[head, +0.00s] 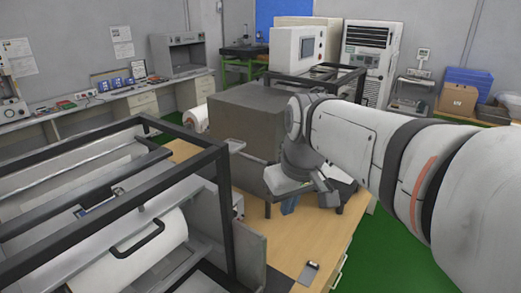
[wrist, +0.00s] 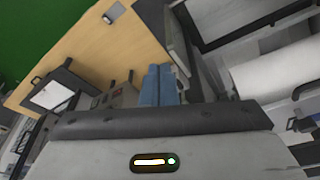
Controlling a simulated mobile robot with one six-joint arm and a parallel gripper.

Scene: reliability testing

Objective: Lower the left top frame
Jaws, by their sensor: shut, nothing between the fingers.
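The left top frame is a black rectangular bar frame (head: 110,209) over the grey machine at the left of the head view. It stands raised above the machine's bed, with a white roller (head: 150,250) beneath it. Dark bars of a machine also show at the upper right of the wrist view (wrist: 255,25).
A brown-grey box-shaped machine (head: 247,115) stands behind my gripper. Green floor lies to the right. Benches line the back wall.

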